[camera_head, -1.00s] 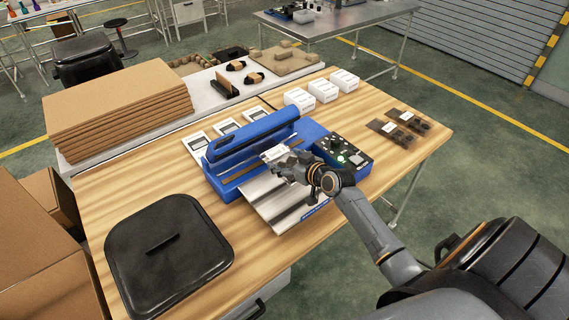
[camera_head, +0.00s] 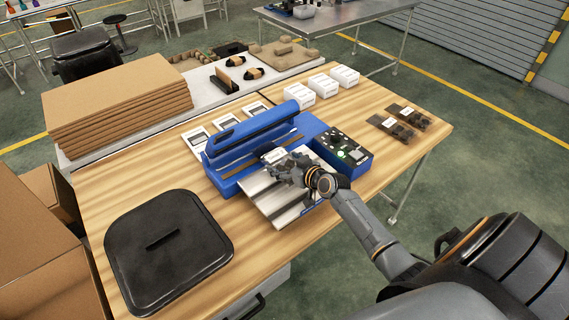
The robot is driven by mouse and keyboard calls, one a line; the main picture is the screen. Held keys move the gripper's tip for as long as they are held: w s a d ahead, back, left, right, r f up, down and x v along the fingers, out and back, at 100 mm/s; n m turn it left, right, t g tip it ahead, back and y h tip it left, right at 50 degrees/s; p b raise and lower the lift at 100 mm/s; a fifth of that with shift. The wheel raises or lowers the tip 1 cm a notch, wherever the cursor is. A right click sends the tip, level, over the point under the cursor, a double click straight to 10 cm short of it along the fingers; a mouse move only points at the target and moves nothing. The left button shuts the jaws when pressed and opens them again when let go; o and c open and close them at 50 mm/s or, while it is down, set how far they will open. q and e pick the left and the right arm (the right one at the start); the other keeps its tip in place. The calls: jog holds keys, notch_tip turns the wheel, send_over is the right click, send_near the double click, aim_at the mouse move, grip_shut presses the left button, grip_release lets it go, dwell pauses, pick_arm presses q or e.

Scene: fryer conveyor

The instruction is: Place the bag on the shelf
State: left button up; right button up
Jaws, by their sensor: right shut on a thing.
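My right gripper (camera_head: 285,172) is shut on a small bag with a white label (camera_head: 273,156), over the front of the blue sealing machine (camera_head: 222,171). Most of the bag is hidden by the fingers and the machine. A bright metal plate (camera_head: 266,199) juts out from the machine's front, below my gripper. Two other dark bags with white labels, one nearer (camera_head: 389,124) and one farther (camera_head: 411,116), lie flat at the table's right end. I cannot tell which surface is the shelf. My left gripper is not in view.
A black square lid or tray (camera_head: 190,262) lies at the front left of the wooden table (camera_head: 118,196). Stacked cardboard (camera_head: 118,112) is at the back left.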

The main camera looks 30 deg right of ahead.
jog(key=shift+s+a+f, duration=0.1)
jog(key=shift+s+f, duration=0.05)
jog(key=shift+f, duration=0.1)
jog(key=o, duration=0.9)
jog(key=shift+o, duration=1.3)
jog(key=shift+f, duration=0.15)
jog(key=shift+s+f, duration=0.1)
jog(key=shift+a, duration=0.1)
jog(key=shift+r+p, duration=0.35)
jog(key=shift+p, duration=0.05)
jog(key=shift+r+p, duration=0.4)
jog(key=shift+p, duration=0.1)
jog(key=b+v, duration=0.1)
jog(key=v, duration=0.9)
jog(key=shift+s+r, duration=0.55)
jog(key=shift+s, duration=0.1)
